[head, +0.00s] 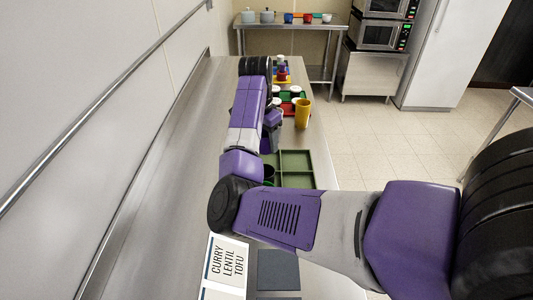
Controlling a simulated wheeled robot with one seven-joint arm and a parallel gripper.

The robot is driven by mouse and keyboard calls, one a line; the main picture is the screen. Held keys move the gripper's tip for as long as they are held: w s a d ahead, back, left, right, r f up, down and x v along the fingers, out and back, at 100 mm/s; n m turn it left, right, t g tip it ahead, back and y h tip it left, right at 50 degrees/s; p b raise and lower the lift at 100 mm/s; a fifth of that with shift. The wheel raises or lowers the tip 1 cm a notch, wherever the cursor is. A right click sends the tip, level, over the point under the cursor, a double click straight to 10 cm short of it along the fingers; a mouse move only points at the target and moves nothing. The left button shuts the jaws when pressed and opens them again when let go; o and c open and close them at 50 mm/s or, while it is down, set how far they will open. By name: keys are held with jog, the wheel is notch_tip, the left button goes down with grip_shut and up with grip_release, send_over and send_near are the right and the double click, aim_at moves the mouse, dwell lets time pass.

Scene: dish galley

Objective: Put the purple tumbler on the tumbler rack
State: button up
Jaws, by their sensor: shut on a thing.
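I cannot make out the purple tumbler in the head view; my purple arm covers the left middle of the counter. My gripper is hidden behind my forearm, so its jaws and anything in them do not show. No tumbler rack can be named for certain. A green tray with compartments (297,160) lies on the counter, partly behind my arm, with a dark green cup (268,172) at its left. A yellow tumbler (302,113) stands upright beyond the tray, near the counter's right edge.
Red and green containers (293,94) stand behind the yellow tumbler. A menu sign (228,262) and a dark square mat (278,269) lie nearer. A wall runs along the left of the steel counter (185,140). A far table (290,24) holds pots and cups. Floor is open at right.

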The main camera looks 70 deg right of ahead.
aim_at(266, 162)
jog(key=shift+f, duration=2.95)
jog(key=shift+f, duration=0.15)
jog(key=o, duration=1.1)
jog(key=r, duration=0.4)
jog(key=a+r, duration=0.1)
jog(key=r, duration=0.3)
jog(key=r+b, duration=0.1)
jog(key=r, duration=0.3)
jog(key=shift+w+a+r, duration=0.1)
jog(key=shift+w+a, duration=0.25)
jog(key=shift+s, duration=0.1)
